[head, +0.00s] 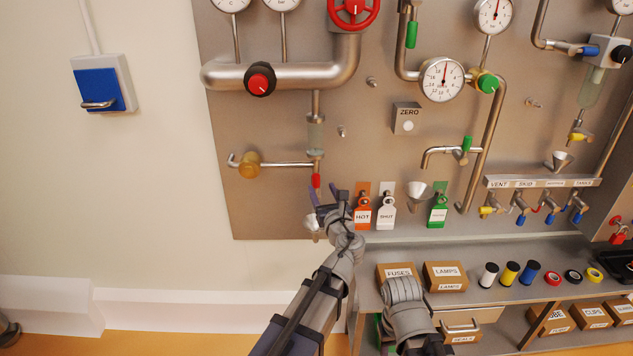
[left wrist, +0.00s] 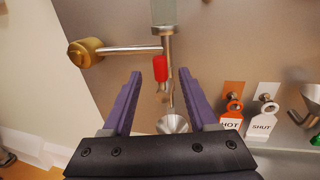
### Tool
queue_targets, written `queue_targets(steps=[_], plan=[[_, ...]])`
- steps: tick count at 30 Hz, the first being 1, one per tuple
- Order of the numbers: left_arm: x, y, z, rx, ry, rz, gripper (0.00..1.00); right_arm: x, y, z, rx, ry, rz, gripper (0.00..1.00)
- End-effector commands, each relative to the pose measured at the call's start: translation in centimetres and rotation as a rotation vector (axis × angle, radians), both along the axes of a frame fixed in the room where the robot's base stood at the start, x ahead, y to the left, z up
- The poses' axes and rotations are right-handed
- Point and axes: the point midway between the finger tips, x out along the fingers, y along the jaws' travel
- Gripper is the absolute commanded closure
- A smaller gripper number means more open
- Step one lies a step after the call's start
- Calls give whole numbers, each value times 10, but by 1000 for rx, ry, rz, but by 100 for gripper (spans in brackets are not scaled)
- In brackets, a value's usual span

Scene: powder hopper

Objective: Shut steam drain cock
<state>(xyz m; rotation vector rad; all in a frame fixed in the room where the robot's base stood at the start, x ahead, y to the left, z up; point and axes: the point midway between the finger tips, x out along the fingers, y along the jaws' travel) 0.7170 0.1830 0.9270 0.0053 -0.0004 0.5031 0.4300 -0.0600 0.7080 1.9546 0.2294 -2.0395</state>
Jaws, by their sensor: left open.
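The steam drain cock appears to be the red-handled cock (head: 316,180) on the thin pipe below a sight glass. Its red handle (left wrist: 160,68) hangs straight down in the left wrist view. My left gripper (head: 328,196) is open and empty. In the left wrist view its purple fingers (left wrist: 166,88) stand one on each side of the handle's line, with the handle just beyond the tips. No contact shows. A small funnel (left wrist: 172,124) sits below the cock, partly hidden by my gripper.
A brass-coloured knob (head: 249,164) on a side pipe is left of the cock. Orange HOT (head: 362,217) and white SHUT (head: 386,212) tags hang to the right, near another funnel (head: 416,190). A shelf with boxes (head: 446,272) lies below. The panel's lower left is clear.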

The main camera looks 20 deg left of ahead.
Motion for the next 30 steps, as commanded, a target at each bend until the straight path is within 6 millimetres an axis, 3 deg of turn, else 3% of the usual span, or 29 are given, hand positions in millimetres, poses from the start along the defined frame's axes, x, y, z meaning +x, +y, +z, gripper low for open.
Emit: queue_targets(steps=[5,18,27,30], plan=[[11,6,0,-3,-1,2,41,0,0,0,0,0,0,50],[65,35,0,-5,-1,2,41,0,0,0,0,0,0,50],[67,38,0,-5,-1,1,41,0,0,0,0,0,0,50],[67,37,0,-5,-1,1,50,0,0,0,0,0,0,50]])
